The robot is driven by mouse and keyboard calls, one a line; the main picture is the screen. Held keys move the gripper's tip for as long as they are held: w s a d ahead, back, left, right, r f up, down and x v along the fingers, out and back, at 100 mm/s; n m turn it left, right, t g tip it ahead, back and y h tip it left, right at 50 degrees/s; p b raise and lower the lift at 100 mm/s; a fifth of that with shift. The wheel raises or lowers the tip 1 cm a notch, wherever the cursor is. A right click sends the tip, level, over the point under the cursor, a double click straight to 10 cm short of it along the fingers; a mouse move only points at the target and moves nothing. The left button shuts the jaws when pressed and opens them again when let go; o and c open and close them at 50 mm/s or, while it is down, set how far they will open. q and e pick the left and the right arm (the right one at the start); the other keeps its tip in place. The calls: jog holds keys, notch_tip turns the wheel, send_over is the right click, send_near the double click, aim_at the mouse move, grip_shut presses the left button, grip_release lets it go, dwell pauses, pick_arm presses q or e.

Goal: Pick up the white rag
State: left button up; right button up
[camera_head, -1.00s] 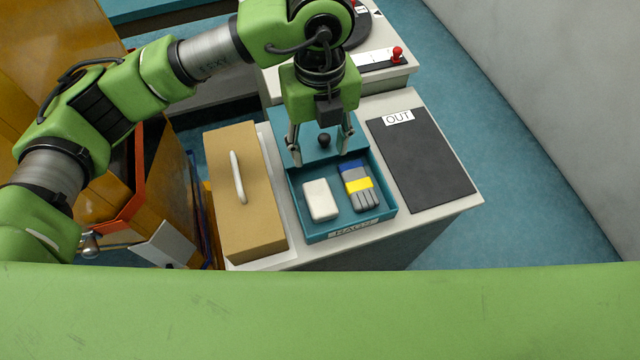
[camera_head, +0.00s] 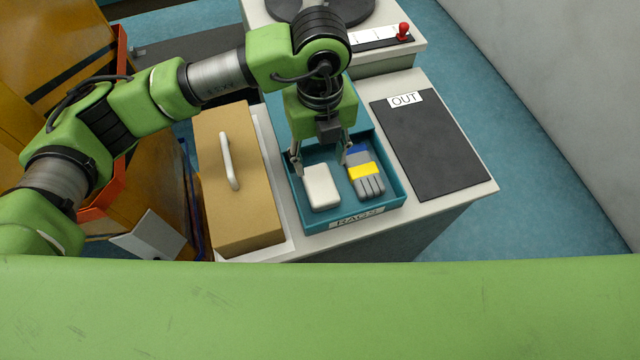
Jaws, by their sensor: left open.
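The white rag (camera_head: 321,189), a small rounded white block, lies in the left half of a teal tray (camera_head: 296,208) labelled RAGS. A grey glove with a yellow and blue band (camera_head: 364,172) lies beside it on the right. My left gripper (camera_head: 324,172) is open and points down over the tray. Its fingers are apart, near the far end of the rag, one by the rag's left side and one between rag and glove. I cannot tell whether they touch anything. My right gripper is not in view.
A tan box with a white handle (camera_head: 236,190) stands left of the tray. A dark mat (camera_head: 433,145) with an OUT label (camera_head: 405,99) lies to the right and is bare. A red knob (camera_head: 403,30) stands on the raised unit behind.

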pick_arm(q)
send_over(320, 184)
jog(key=f, duration=0.4)
jog(key=shift+w+f, duration=0.15)
jog(key=shift+w, duration=0.15)
jog(key=shift+f+p, duration=0.25)
jog(key=shift+p, duration=0.2)
jog(key=f, duration=0.1)
jog(key=f+p, duration=0.1)
jog(key=f, duration=0.1)
jog(key=shift+s+f, duration=0.25)
jog(key=shift+f, duration=0.6)
jog(key=c, duration=0.8)
